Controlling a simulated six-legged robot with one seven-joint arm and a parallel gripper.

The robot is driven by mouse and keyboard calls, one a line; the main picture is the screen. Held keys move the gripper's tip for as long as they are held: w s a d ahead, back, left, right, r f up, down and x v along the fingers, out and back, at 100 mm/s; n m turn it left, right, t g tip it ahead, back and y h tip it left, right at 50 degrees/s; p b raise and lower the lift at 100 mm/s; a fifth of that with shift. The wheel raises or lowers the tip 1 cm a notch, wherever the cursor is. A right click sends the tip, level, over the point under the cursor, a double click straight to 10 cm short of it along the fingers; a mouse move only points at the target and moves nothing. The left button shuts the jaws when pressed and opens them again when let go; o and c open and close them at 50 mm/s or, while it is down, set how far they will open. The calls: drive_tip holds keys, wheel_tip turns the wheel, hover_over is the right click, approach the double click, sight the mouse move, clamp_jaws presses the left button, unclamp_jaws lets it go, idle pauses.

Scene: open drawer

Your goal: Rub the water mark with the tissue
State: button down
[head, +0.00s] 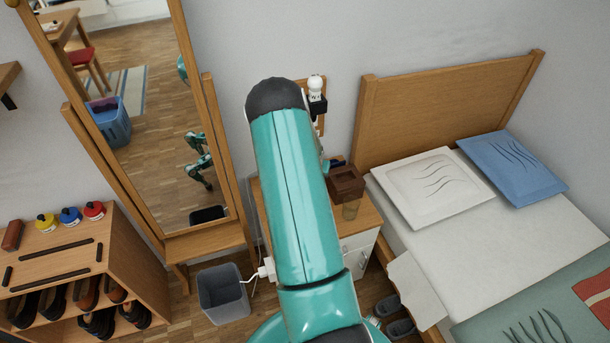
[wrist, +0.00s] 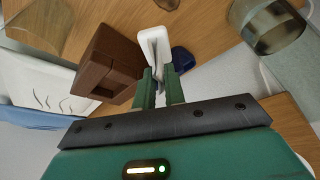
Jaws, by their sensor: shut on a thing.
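My gripper (wrist: 160,88) is shut on a white folded tissue (wrist: 154,44), which sticks out past the fingertips in the wrist view. It is over the wooden top of the bedside cabinet (head: 368,216). A brown box (wrist: 112,62) stands to the left of the fingers in the wrist view; it also shows in the head view (head: 346,186). I cannot make out the water mark in either view. In the head view my arm hides most of the gripper and the left part of the cabinet top.
A clear glass (wrist: 272,27) stands at the upper right in the wrist view. A small dark blue object (wrist: 182,59) lies behind the tissue. The bed (head: 470,225) is right of the cabinet; a grey bin (head: 223,293) and a tall mirror (head: 150,120) are to the left.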

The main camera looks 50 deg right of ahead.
drive_tip(key=shift+f, duration=2.9)
drive_tip(key=shift+f, duration=1.05)
drive_tip(key=shift+w, duration=0.1)
drive_tip(key=shift+w+a+r, duration=0.1)
drive_tip(key=shift+w+a, duration=0.4)
drive_tip(key=shift+a, duration=0.3)
drive_tip(key=shift+w+a+r, duration=0.1)
drive_tip(key=shift+w+a, duration=0.35)
drive_tip(key=shift+a, duration=0.3)
drive_tip(key=shift+w+a+f, duration=0.1)
drive_tip(key=shift+w+a, duration=0.4)
drive_tip(key=shift+a, duration=0.35)
drive_tip(key=shift+w+a+f, duration=0.1)
drive_tip(key=shift+w+a, duration=0.35)
drive_tip(key=shift+a, duration=0.35)
drive_tip(key=shift+s+d, duration=0.65)
drive_tip(key=shift+d, duration=0.45)
drive_tip(key=shift+s+d, duration=0.7)
drive_tip(key=shift+d, duration=0.35)
drive_tip(key=shift+s+d, duration=0.65)
drive_tip(key=shift+d, duration=0.45)
drive_tip(key=shift+s+a, duration=0.4)
drive_tip(key=shift+s, duration=0.1)
drive_tip(key=shift+w+a, duration=0.65)
drive_tip(key=shift+a, duration=0.45)
drive_tip(key=shift+w+a, duration=0.65)
drive_tip(key=shift+a, duration=0.4)
drive_tip(key=shift+w+a, duration=0.65)
drive_tip(key=shift+a, duration=0.45)
